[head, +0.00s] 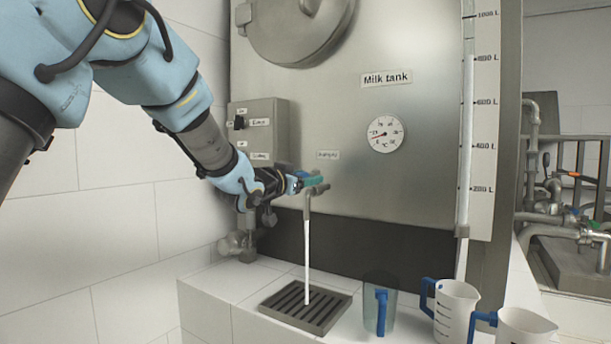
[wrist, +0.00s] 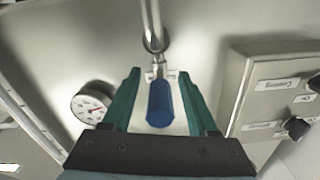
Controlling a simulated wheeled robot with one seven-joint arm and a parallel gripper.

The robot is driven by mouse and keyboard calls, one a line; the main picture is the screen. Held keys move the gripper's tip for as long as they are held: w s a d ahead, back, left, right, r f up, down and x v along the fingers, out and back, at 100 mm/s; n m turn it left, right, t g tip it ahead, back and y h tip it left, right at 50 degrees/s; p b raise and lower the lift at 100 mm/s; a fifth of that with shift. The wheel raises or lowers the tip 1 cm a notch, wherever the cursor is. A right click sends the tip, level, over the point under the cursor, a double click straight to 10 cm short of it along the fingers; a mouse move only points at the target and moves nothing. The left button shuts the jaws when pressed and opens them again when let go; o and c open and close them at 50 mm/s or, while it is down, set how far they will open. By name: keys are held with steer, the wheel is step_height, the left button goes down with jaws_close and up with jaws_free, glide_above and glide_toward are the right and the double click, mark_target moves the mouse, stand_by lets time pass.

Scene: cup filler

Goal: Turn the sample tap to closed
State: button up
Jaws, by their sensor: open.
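The sample tap (head: 308,198) sticks out of the front of the milk tank (head: 430,150). A white stream (head: 307,250) runs from its spout down to the drain grate. In the wrist view the tap's blue handle (wrist: 160,103) lies between the two green fingers of my gripper (wrist: 160,95), with gaps on both sides. The gripper is open around the handle. In the head view my gripper (head: 312,181) is at the tap, and its fingers mostly hide the handle.
A drain grate (head: 288,308) lies under the stream. A clear jug with a blue handle (head: 381,310) and two white jugs (head: 456,305) (head: 524,328) stand to its right. A control box (head: 262,120) is on the tank's left, close to my arm. A gauge (head: 385,133) is above right.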

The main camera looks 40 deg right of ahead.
jaws_close()
stand_by(0.4)
stand_by(1.0)
